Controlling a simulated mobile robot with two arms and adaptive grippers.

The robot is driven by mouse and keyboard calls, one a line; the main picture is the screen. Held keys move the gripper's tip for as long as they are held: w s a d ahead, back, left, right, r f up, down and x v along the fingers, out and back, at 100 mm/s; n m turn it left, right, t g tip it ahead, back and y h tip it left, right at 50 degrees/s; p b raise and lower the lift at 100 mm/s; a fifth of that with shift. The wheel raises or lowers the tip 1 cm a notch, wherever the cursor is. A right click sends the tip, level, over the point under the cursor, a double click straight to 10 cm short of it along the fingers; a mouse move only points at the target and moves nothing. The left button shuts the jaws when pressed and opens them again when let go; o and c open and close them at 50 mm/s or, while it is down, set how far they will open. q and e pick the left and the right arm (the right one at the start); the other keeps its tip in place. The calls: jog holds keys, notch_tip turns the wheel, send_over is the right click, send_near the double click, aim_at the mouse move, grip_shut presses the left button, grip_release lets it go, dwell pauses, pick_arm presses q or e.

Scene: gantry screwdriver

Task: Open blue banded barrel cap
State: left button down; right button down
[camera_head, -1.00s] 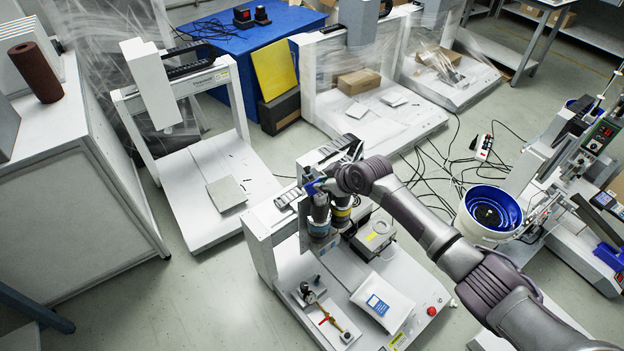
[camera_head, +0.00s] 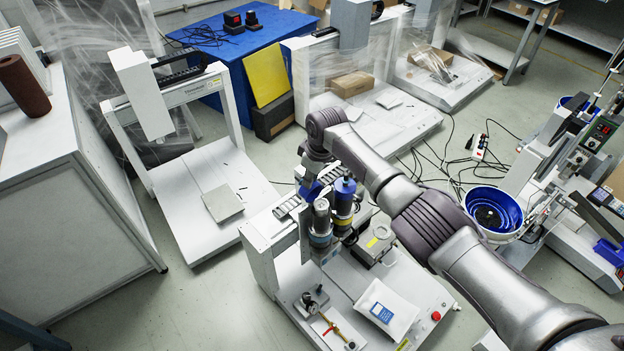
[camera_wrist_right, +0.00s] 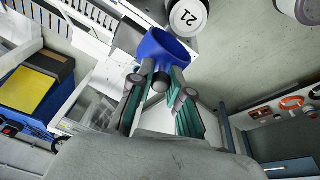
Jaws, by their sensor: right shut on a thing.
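Two barrels hang side by side on the white gantry in the head view. The blue-banded barrel (camera_head: 320,227) is on the left, with a grey upper part. The yellow-banded barrel (camera_head: 343,212) is on the right, with a blue top. My right gripper (camera_head: 310,180) is just above and left of the blue-banded barrel, its fingers partly hidden. It is shut on a blue cap (camera_wrist_right: 165,46), hollow and cup-like, between the fingers in the right wrist view. The cap also shows beside the barrel's top (camera_head: 308,190); whether they touch is unclear. My left gripper is out of view.
The gantry base carries a white packet (camera_head: 385,310), a small metal box (camera_head: 373,244) and a red button (camera_head: 436,316). A blue bowl feeder (camera_head: 492,213) stands at the right. A round face marked 21 (camera_wrist_right: 188,17) is close to the cap in the wrist view.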

jog(key=shift+w+a+r, duration=0.15)
jog(key=shift+w+a, duration=0.3)
jog(key=shift+w, duration=0.05)
jog(key=c, duration=1.1)
grip_release()
jog(key=v, duration=1.1)
jog(key=shift+r, duration=0.35)
jog(key=shift+s+d, duration=0.1)
